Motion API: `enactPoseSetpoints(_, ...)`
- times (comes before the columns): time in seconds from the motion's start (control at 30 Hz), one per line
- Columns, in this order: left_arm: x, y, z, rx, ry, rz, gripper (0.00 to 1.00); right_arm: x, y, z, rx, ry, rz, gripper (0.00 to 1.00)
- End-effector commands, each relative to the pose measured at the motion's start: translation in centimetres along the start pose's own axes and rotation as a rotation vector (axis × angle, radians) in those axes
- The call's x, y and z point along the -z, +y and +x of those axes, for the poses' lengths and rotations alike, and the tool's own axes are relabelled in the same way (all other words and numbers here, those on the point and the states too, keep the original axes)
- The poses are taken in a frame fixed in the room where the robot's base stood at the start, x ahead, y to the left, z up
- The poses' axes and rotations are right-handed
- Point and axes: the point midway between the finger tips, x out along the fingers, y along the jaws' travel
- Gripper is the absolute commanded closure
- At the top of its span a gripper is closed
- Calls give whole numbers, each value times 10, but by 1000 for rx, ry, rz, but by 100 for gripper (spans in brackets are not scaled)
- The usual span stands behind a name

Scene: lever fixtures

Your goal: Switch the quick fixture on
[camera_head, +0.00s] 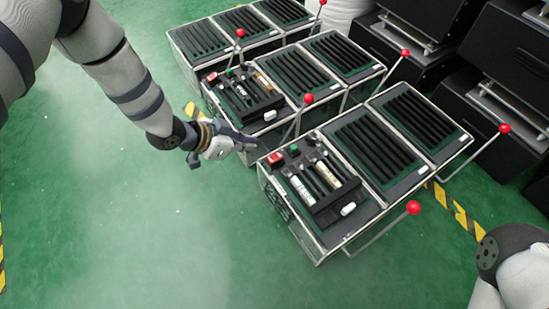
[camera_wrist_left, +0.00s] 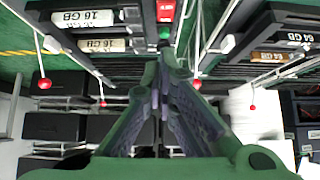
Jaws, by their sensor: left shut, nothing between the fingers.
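The fixtures are low framed test boxes standing side by side. The nearest fixture (camera_head: 320,240) has a red button (camera_head: 275,158), a green button and memory sticks, with a red-ball lever (camera_head: 413,207) leaning outward at its right side. The middle fixture (camera_head: 268,127) has a more upright lever with a red ball (camera_head: 308,98). Which one is the quick fixture, I cannot tell. My left gripper (camera_head: 247,143) is shut and empty at the front gap between these two fixtures. In the left wrist view its fingertips (camera_wrist_left: 170,55) meet just below the green button (camera_wrist_left: 165,32). My right gripper is out of view.
A far fixture (camera_head: 190,62) with another red-ball lever (camera_head: 240,33) stands behind. More levers rise at the rear, with red balls (camera_head: 405,53) and (camera_head: 505,128). Black machines (camera_head: 500,105) fill the back right. The green floor (camera_head: 130,220) at left is clear.

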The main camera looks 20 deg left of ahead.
Motion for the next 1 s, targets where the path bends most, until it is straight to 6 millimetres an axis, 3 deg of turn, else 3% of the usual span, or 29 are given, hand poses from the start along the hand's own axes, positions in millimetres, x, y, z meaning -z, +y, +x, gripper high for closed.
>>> enactPoseSetpoints(0.33,4,-4,1,4,9,12,100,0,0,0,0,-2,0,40)
enactPoseSetpoints(0.43,2,-3,10,2,7,11,100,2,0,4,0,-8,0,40)
enactPoseSetpoints(0.8,-1,-3,90,1,4,9,100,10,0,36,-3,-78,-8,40)
enactPoseSetpoints(1.0,-15,-3,119,1,3,8,100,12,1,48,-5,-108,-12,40)
